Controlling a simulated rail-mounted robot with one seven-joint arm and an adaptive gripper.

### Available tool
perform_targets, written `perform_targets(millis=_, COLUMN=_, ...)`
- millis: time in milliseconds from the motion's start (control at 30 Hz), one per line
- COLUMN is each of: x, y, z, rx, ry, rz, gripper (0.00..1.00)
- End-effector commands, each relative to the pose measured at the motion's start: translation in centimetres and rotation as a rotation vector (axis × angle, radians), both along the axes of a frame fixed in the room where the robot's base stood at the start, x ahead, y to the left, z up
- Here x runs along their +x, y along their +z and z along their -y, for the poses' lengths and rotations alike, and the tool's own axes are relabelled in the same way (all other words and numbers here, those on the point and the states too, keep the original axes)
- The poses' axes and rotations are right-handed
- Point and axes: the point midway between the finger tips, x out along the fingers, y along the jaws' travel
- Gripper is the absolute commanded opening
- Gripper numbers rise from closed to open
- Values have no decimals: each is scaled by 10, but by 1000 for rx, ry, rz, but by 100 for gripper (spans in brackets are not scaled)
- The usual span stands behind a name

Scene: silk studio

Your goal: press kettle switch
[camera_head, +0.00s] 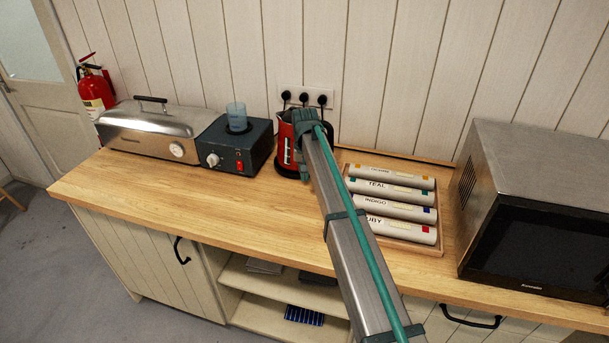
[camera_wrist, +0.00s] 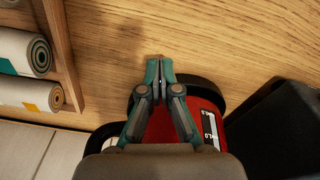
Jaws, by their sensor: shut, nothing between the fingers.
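A red kettle (camera_head: 285,148) with a black handle stands upright on the wooden counter near the wall, partly hidden behind my arm in the head view. In the wrist view the red kettle body (camera_wrist: 208,112) shows below and right of my gripper, with a pale level window on its side. My gripper (camera_wrist: 159,62) is shut and empty, its fingertips together over or beside the kettle's dark rim or handle. I cannot tell whether it touches the kettle. In the head view my gripper (camera_head: 306,120) covers much of the kettle. The kettle switch cannot be made out.
A dark heater unit (camera_head: 236,150) with a blue cup (camera_head: 237,115) stands left of the kettle, beside a metal steamer (camera_head: 150,135). A wooden tray (camera_head: 395,248) of labelled rolls lies to the right, then a microwave (camera_head: 535,240). Wall sockets (camera_head: 318,90) with plugs are behind.

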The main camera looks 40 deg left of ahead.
Motion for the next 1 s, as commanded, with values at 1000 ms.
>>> perform_targets(millis=1000, x=-17, y=89, z=14, rx=1, ry=0, rz=2, gripper=0)
